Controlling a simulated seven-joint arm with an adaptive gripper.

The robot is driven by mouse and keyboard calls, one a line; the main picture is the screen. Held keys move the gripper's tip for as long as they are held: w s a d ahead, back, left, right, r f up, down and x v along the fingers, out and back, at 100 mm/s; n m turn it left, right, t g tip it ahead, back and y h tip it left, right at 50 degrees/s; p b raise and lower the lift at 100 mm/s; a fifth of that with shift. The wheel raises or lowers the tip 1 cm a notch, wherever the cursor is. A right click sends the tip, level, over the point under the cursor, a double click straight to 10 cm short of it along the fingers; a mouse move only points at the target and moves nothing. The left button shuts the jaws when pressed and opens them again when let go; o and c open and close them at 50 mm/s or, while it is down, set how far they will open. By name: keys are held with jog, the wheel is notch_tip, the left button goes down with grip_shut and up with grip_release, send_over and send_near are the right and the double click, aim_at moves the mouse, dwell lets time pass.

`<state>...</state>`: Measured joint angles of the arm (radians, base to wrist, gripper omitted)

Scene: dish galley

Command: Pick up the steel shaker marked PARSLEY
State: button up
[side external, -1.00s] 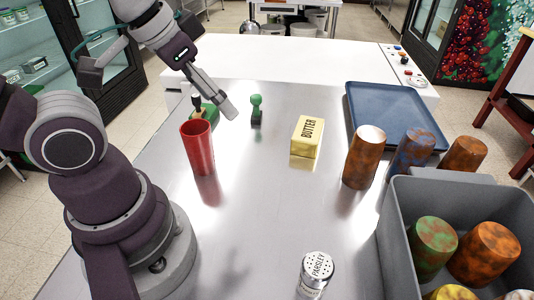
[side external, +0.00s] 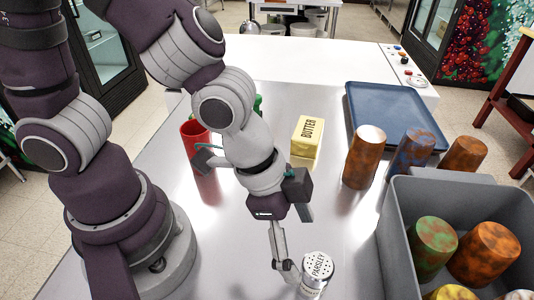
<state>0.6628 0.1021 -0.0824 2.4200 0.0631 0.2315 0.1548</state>
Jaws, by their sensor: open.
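The steel shaker marked PARSLEY (side external: 317,271) stands upright near the front edge of the steel table (side external: 225,265). Its perforated lid faces up and its lower part is cut off by the picture's bottom. My gripper (side external: 287,268) is open and points down just left of the shaker. One finger shows close beside the shaker's upper side; the other finger is hidden or hard to make out. I cannot tell whether the finger touches the shaker.
A grey bin (side external: 391,235) of mottled cups stands right of the shaker. Several mottled tumblers (side external: 364,158), a yellow butter block (side external: 308,135) and a blue tray (side external: 374,104) lie farther back.

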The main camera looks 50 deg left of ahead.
aim_at(315, 275)
jog(key=x, duration=0.8)
jog(key=shift+f, duration=0.2)
jog(key=shift+c, duration=0.2)
jog(key=c, duration=1.2)
jog(key=shift+r, duration=0.1)
jog(key=shift+c, duration=0.2)
